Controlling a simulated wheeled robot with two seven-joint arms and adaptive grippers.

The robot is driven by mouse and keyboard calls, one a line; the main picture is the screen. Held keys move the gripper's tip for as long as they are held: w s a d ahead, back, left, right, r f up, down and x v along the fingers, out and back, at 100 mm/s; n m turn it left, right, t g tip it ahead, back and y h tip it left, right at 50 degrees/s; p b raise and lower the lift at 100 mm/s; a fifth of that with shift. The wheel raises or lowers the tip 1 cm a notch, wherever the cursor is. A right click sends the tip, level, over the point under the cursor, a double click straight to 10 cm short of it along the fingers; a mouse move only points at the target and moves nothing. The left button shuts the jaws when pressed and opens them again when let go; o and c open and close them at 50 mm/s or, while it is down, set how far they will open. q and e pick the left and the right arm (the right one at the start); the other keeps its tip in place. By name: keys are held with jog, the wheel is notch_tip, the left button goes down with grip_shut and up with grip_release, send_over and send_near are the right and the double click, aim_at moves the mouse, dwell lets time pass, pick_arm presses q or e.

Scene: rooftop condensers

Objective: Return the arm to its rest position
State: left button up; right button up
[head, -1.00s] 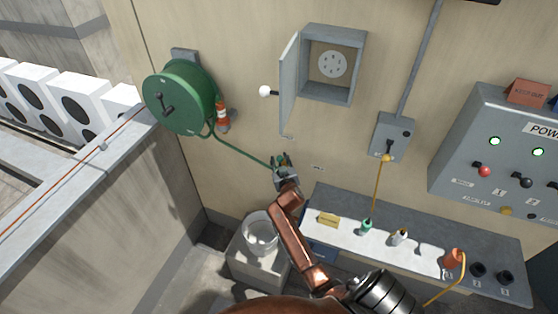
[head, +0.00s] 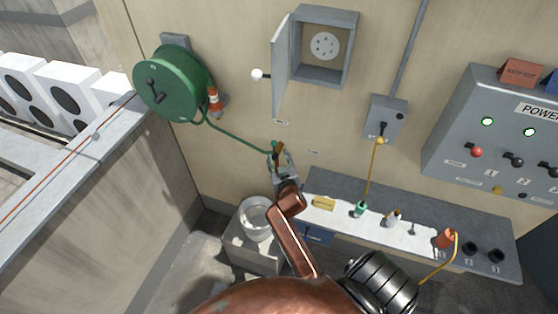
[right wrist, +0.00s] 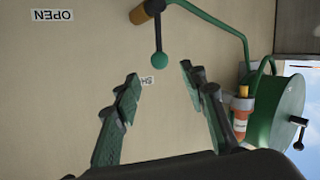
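My right gripper (head: 281,158) is at the end of my copper-coloured arm, in front of the wall at the end of the green hose. In the right wrist view its two fingers (right wrist: 162,95) are spread, with nothing between them but wall. A lever with a green ball knob (right wrist: 159,60) stands just beyond the fingertips, apart from them, by the brown fitting (right wrist: 148,11) at the hose end. The lever points toward a label (right wrist: 147,80) reading "SH", partly hidden by a finger. An "OPEN" label (right wrist: 52,15) is off to the side. My left gripper is not in view.
A green hose reel (head: 172,83) is on the wall at left. An open-doored grey box (head: 325,75) is above the gripper. A bench (head: 460,215) with plugs, a power panel (head: 500,130) and a switch box (head: 385,118) are right. A bucket (head: 256,217) stands below.

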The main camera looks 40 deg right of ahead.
jog(key=shift+v, duration=0.9)
